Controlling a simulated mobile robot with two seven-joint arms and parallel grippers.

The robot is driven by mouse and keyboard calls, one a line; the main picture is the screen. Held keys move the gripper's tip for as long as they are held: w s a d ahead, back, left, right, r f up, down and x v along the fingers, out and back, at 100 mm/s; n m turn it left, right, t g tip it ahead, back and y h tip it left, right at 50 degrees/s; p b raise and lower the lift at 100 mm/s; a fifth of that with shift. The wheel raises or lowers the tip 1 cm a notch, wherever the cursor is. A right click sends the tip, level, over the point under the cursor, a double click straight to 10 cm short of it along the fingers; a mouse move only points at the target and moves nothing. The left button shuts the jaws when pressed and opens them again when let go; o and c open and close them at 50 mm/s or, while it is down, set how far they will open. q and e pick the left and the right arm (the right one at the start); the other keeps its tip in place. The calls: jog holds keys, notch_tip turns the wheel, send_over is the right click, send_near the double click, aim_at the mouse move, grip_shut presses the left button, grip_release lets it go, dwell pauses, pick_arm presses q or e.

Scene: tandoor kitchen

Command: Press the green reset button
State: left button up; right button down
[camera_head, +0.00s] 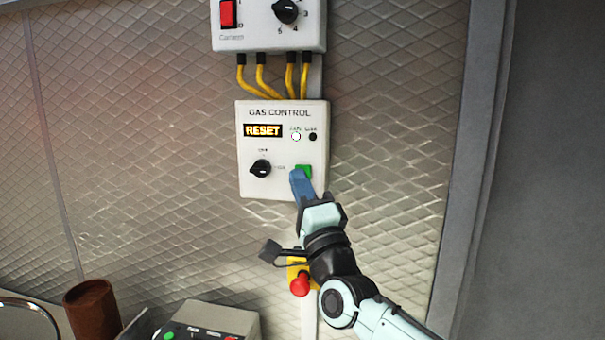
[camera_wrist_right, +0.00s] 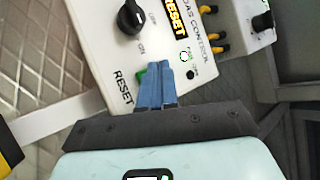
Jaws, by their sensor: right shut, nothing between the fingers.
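The green reset button (camera_head: 304,171) is at the lower right of the white gas control box (camera_head: 246,187) on the wall. In the right wrist view part of the green button (camera_wrist_right: 140,77) shows beside the blue fingers, next to the word RESET. My right gripper (camera_head: 298,174) is shut and empty. Its fingertips (camera_wrist_right: 157,66) are at the button and partly cover it. I cannot tell whether they touch it. The display on the box reads RESET, and a light below it to the right glows whitish green. My left gripper is not in view.
A second white box (camera_head: 260,40) with a red switch hangs above, joined by yellow cables (camera_head: 262,78). A black knob (camera_head: 260,168) is left of the button. A red knob (camera_head: 300,284) on a yellow plate is below. A brown cylinder (camera_head: 92,306) stands at lower left.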

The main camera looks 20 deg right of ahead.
dwell(0.5)
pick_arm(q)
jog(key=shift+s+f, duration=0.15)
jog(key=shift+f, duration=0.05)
pick_arm(e)
jog(key=shift+w+d, duration=0.25)
jog(key=shift+w, duration=0.1)
jog(key=shift+w+d, duration=0.3)
jog(key=shift+w, duration=0.05)
dwell(0.5)
pick_arm(q)
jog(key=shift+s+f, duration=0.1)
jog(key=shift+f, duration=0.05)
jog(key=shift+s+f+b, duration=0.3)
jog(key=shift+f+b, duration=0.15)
jog(key=shift+b, duration=0.2)
pick_arm(e)
jog(key=shift+s+a, duration=0.55)
jog(key=shift+s, duration=0.2)
